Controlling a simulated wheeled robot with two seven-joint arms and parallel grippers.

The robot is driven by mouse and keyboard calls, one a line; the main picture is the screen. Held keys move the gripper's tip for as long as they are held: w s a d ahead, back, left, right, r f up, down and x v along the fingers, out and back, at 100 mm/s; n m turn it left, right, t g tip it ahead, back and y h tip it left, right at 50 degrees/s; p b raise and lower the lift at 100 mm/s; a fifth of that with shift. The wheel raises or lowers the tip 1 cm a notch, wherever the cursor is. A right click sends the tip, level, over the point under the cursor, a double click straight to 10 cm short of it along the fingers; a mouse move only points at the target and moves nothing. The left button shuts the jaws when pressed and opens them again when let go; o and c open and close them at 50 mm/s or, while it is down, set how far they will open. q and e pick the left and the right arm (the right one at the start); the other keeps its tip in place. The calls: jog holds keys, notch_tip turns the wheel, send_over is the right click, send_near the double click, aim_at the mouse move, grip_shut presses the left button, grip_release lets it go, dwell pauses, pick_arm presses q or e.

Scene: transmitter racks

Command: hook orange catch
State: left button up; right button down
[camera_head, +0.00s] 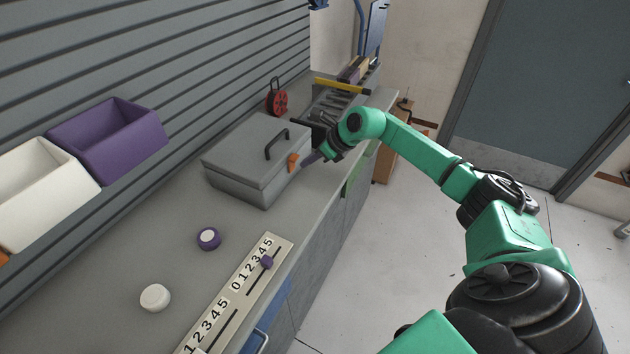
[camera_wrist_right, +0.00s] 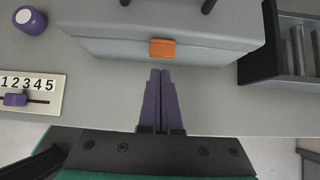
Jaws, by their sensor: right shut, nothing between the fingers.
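The orange catch (camera_head: 293,160) is a small block on the front face of a grey lidded box (camera_head: 238,185) with a dark handle on top. The box lid looks closed. In the right wrist view the catch (camera_wrist_right: 163,49) sits upper centre on the box's front face. My right gripper (camera_head: 308,160) is shut and empty just in front of the catch. In the right wrist view its two purple fingers (camera_wrist_right: 160,72) lie together, with their tips a little below the catch and a visible gap between. My left gripper is not in view.
The box stands on a grey workbench (camera_head: 185,250). A slider panel (camera_head: 240,290), a purple knob (camera_head: 208,239) and a white knob (camera_head: 155,297) are nearer. A red reel (camera_head: 277,102) and a dark slotted rack (camera_head: 335,102) stand behind. Purple (camera_head: 110,140) and white bins hang on the wall.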

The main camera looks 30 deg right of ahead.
jog(key=shift+r+p, duration=0.5)
jog(key=shift+r, duration=0.35)
notch_tip(320, 180, up, 10)
jog(key=s+d+p, duration=0.1)
jog(key=s+p, duration=0.1)
jog(key=p, duration=0.3)
jog(key=shift+s, duration=0.15)
jog(key=shift+d+f, duration=0.1)
jog(key=shift+f, duration=0.1)
